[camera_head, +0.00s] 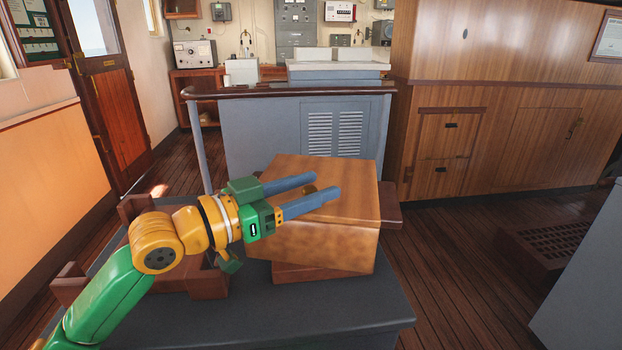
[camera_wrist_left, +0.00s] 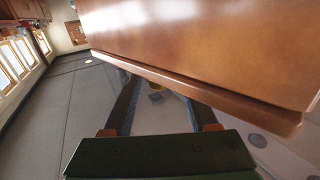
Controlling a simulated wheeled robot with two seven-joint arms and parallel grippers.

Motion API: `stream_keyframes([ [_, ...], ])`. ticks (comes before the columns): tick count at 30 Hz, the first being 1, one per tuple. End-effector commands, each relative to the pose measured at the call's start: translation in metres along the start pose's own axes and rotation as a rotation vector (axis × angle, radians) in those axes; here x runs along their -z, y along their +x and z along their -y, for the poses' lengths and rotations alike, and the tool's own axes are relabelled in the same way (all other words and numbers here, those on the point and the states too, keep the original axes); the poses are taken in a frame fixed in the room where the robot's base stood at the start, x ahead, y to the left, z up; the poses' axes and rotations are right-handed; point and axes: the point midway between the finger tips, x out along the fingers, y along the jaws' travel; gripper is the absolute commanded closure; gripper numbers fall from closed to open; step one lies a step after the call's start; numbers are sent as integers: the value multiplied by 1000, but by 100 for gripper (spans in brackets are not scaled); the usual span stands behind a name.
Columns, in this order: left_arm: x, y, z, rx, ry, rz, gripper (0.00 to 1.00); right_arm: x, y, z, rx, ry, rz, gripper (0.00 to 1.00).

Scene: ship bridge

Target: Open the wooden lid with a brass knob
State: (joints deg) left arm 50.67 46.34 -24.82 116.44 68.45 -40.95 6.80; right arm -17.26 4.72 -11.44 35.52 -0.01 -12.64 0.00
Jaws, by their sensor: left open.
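A light-brown wooden block with a flat top (camera_head: 345,172), which looks like the lid, sits over a darker wooden base (camera_head: 325,272) on a grey stand. In the left wrist view a brown wooden panel (camera_wrist_left: 200,45) fills the upper right. Contact between fingers and knob cannot be told. My right gripper is not in view.
A reddish-brown wooden frame (camera_head: 207,281) lies left of the block, partly behind my left arm. The dark grey stand top (camera_head: 350,315) is bare in front. A grey console with a rail (camera_head: 270,130) stands behind. Wooden cabinets (camera_head: 490,130) line the right.

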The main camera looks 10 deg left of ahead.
Motion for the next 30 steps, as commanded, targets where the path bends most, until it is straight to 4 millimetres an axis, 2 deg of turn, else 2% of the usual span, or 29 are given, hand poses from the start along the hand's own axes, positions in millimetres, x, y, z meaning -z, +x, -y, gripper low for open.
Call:
stream_keyframes([
  [6, -1, 1, 0, 0, 0, 0, 41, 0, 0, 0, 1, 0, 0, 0],
  [12, -1, 1, 0, 0, 0, 0, 95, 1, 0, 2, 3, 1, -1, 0],
  [13, -1, 1, 0, 0, 0, 1, 100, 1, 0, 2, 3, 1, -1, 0],
  [30, -1, 1, 0, 0, -1, 1, 100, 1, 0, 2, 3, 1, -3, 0],
])
